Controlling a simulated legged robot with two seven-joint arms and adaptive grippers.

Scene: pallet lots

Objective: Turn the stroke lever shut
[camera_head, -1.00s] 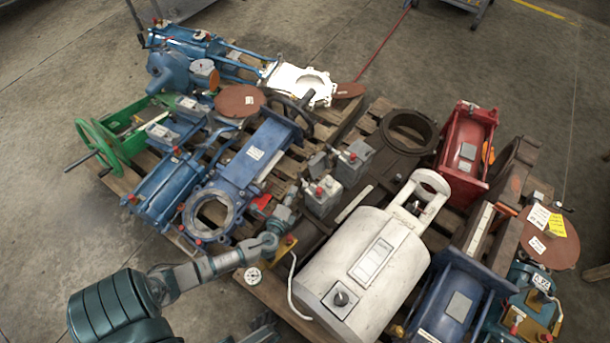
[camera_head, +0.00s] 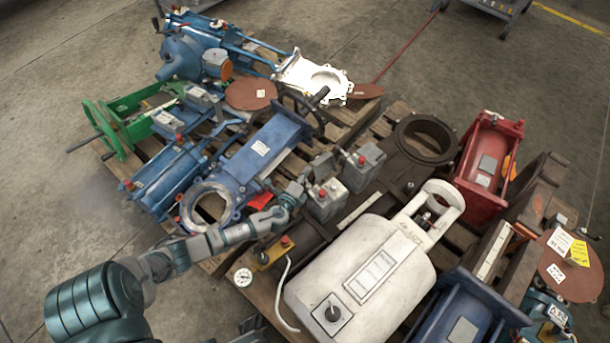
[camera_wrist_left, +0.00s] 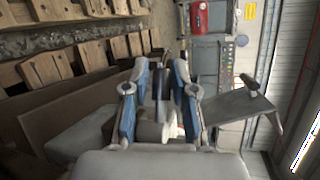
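My left gripper (camera_head: 297,187) reaches in from the lower left, beside a grey box with a red knob (camera_head: 327,203). In the left wrist view its two blue-and-grey fingers (camera_wrist_left: 160,75) stand apart. A dark rod with a pale round base (camera_wrist_left: 161,88) shows between them, perhaps the stroke lever. I cannot tell whether the fingers touch it. In the head view the gripper hides this part. A second grey box with a red knob (camera_head: 362,168) stands just behind to the right. My right gripper is not clearly in view.
Bare floor (camera_head: 60,220) lies to the left.

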